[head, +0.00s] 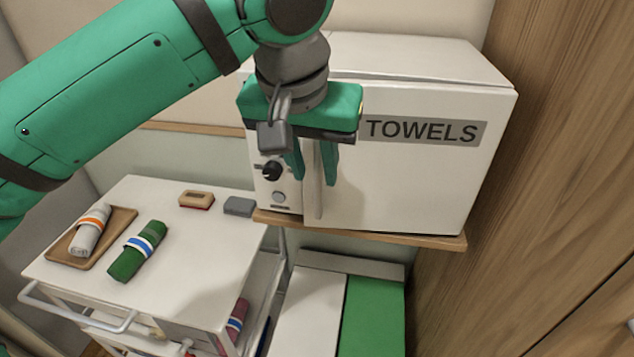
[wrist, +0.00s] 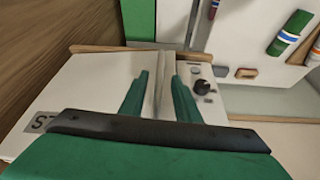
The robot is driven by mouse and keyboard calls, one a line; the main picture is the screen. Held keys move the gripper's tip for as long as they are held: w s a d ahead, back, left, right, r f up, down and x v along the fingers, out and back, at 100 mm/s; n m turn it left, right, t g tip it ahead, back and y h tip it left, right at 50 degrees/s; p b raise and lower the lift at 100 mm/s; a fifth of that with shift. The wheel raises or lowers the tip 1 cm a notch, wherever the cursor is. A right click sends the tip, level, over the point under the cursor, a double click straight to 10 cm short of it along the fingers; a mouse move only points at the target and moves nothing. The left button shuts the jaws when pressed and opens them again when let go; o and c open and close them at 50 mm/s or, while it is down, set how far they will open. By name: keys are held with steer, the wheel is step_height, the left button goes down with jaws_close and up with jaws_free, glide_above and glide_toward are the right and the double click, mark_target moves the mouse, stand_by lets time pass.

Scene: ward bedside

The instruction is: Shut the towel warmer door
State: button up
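The towel warmer (head: 420,60) is a white box on a wooden shelf. Its door (head: 410,185), labelled TOWELS, looks nearly flush with the body, with a thin dark line along the top edge; I cannot tell whether it is fully shut. The upright handle (head: 313,205) is at the door's left edge. My gripper (head: 315,182) points down there, fingers open, one on each side of the handle. The wrist view shows the handle (wrist: 161,92) between the two fingers of my gripper (wrist: 160,74), seemingly without a firm grip. My gripper hides the handle's upper part.
A control panel with a dark knob (head: 272,170) is left of the door. A wooden cabinet (head: 545,150) stands close at right.

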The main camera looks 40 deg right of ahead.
mark_target(317, 179)
steer(key=shift+x, duration=2.55)
jaws_close()
